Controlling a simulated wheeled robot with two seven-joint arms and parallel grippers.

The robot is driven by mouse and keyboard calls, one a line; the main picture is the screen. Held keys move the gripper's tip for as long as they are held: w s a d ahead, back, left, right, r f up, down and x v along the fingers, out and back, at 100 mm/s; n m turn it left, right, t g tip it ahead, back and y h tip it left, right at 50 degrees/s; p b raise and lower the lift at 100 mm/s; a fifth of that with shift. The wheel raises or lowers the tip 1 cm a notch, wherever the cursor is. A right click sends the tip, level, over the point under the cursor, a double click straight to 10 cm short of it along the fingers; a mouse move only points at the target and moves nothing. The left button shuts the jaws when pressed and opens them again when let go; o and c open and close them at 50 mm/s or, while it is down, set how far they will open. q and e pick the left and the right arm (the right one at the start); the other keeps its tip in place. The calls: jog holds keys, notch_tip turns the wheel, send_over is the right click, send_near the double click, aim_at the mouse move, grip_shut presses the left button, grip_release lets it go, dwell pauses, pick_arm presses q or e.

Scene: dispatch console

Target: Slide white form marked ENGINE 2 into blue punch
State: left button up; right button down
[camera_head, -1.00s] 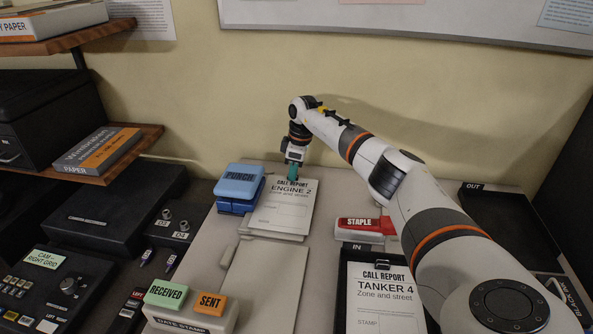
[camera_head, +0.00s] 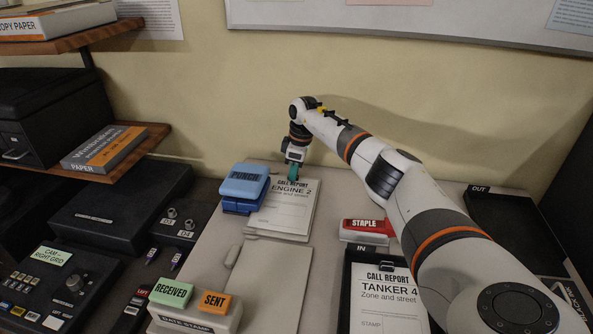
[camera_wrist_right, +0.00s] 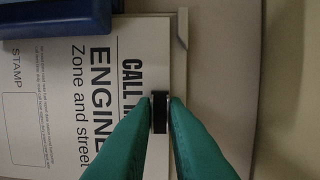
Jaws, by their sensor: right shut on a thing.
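The white form (camera_head: 288,207) marked ENGINE 2 lies flat in front of the wall, and it also shows in the right wrist view (camera_wrist_right: 45,60). The blue punch (camera_head: 243,182) stands at its left; in the right wrist view the punch's body (camera_wrist_right: 55,15) covers part of the form's left edge. I cannot see how deep the edge sits in the slot. My right gripper (camera_wrist_right: 161,108) is shut on a black tab at the form's top edge; its green fingers (camera_head: 293,172) point down there in the head view. My left gripper is not in view.
A pale plate (camera_head: 268,275) lies in front of the form. RECEIVED and SENT stamps (camera_head: 190,300) stand front left. The OUT tray (camera_head: 495,212) is far right.

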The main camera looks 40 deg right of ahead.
jog(key=shift+w+a, duration=0.25)
jog(key=shift+w, duration=0.05)
dwell(0.5)
jog(key=shift+p, duration=0.6)
dwell(0.4)
jog(key=c, duration=0.8)
grip_release()
jog(key=shift+w, duration=0.1)
notch_tip(320, 180, up, 7)
jog(key=p, duration=0.7)
